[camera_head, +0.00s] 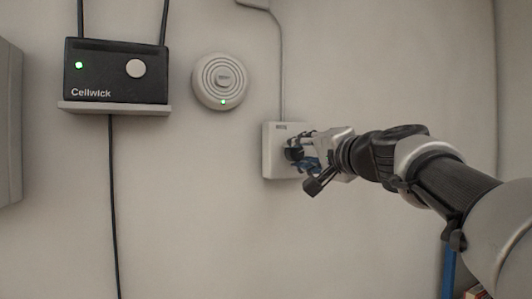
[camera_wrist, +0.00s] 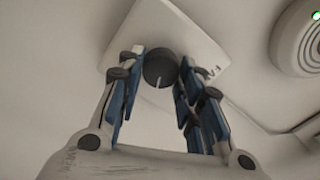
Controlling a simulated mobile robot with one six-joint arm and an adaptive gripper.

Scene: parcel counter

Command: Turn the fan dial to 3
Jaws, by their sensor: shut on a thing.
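The fan dial's white square plate (camera_head: 272,161) is on the wall in the head view, with a cable running up from it. In the wrist view the round black dial (camera_wrist: 159,66) shows on the plate (camera_wrist: 190,28), with a short white pointer line on it. My gripper (camera_head: 296,153) is at the plate and covers the dial in the head view. In the wrist view my gripper's blue-padded fingers (camera_wrist: 156,82) are on both sides of the dial, shut on it. The number marks around the dial are too small or hidden to read.
A black Cellwick box (camera_head: 115,72) with a green light sits on a small shelf (camera_head: 114,108) at the left. A round white wall device (camera_head: 220,82) with a green light is above and left of the plate.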

